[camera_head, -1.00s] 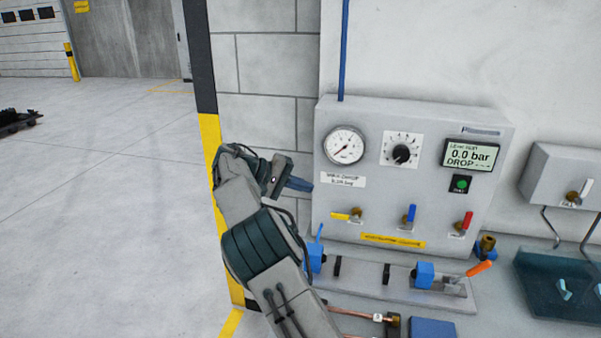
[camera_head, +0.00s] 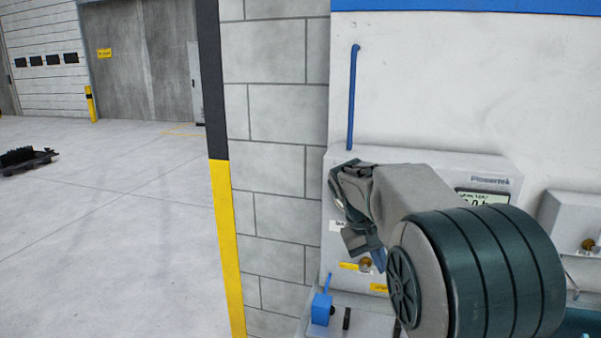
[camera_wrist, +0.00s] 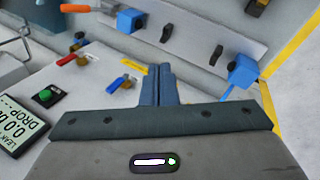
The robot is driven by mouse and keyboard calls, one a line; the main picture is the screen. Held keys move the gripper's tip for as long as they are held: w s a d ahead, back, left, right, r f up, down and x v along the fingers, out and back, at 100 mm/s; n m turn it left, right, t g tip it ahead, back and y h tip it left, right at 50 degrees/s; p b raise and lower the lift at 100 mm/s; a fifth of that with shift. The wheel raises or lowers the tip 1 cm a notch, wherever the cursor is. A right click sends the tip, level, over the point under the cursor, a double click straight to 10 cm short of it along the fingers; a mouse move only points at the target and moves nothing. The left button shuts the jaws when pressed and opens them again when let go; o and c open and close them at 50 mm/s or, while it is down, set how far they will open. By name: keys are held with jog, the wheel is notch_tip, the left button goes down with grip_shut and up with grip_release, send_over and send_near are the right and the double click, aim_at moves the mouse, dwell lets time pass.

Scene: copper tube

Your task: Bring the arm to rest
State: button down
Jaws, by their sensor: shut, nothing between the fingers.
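The wrist view shows another blue clamp block (camera_wrist: 130,20) with an orange handle (camera_wrist: 76,8), black supports (camera_wrist: 167,32), a red-handled valve (camera_wrist: 84,59) and a green button (camera_wrist: 45,95). A yellow-black post (camera_head: 226,230) stands left of the panel. Open floor (camera_head: 110,230) lies further left.

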jog(key=s+a+f+t+y, duration=0.1)
jog(key=s+f+y, duration=0.1)
jog(key=s, duration=1)
jog(key=s+a+f+m+t+y, duration=0.1)
jog(key=s+f+t+y, duration=0.1)
jog(key=s, duration=1)
jog(key=shift+s+f, duration=0.25)
jog(key=shift+f, duration=0.2)
